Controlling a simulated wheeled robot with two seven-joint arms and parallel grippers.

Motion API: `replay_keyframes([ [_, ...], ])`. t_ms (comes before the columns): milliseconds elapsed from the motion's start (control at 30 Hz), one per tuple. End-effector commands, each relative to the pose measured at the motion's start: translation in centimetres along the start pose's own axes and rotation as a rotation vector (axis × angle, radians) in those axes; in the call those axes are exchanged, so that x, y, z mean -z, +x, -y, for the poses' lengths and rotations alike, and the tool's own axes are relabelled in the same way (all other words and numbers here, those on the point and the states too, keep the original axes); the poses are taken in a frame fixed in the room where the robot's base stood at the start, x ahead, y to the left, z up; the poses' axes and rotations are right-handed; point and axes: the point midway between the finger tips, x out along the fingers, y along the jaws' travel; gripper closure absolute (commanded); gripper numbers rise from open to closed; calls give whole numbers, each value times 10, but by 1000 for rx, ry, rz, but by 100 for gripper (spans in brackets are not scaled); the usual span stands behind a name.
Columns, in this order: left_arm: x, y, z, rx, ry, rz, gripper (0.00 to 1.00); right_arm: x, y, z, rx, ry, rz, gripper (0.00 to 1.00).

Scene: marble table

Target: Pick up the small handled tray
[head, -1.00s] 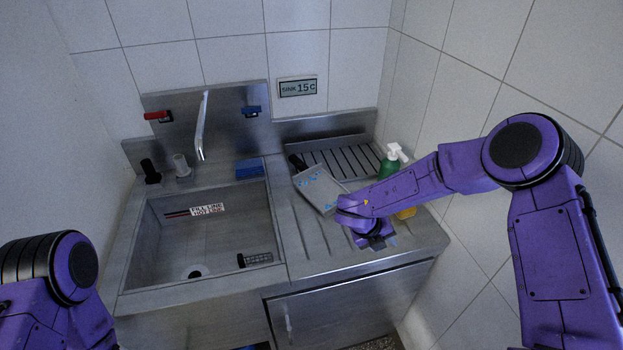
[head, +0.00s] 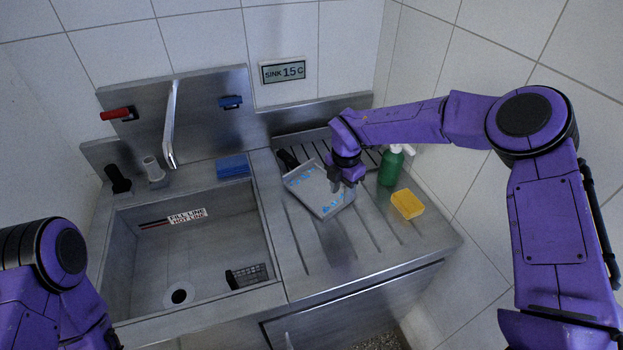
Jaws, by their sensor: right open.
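The small handled tray (head: 309,190) is a shallow light-grey pan with blue marks inside. It lies tilted in the picture on the ribbed steel drainboard, right of the sink. Its dark handle (head: 288,159) points to the upper left. My right gripper (head: 343,186) is open, pointing down over the tray's right side, and hides part of it. I cannot tell whether the fingers touch the tray. My left arm shows at the lower left, but its gripper is out of view.
A green pump bottle (head: 391,166) and a yellow sponge (head: 407,204) stand close to the right of my right gripper. The sink basin (head: 200,250) with a faucet (head: 170,125) lies left. A blue sponge (head: 233,167) sits behind the basin. Tiled walls enclose the back and right.

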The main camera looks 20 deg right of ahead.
Motion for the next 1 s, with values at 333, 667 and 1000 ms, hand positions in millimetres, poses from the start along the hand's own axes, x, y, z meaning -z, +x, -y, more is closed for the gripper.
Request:
replay_keyframes([
  [333,12,-28,2,0,0,-1,62,-4,50,2,2,2,2,60],
  [667,11,-27,2,0,0,-1,62,-4,52,2,1,2,2,100],
  [1000,11,-26,2,0,0,-1,62,-5,52,3,2,2,2,100],
])
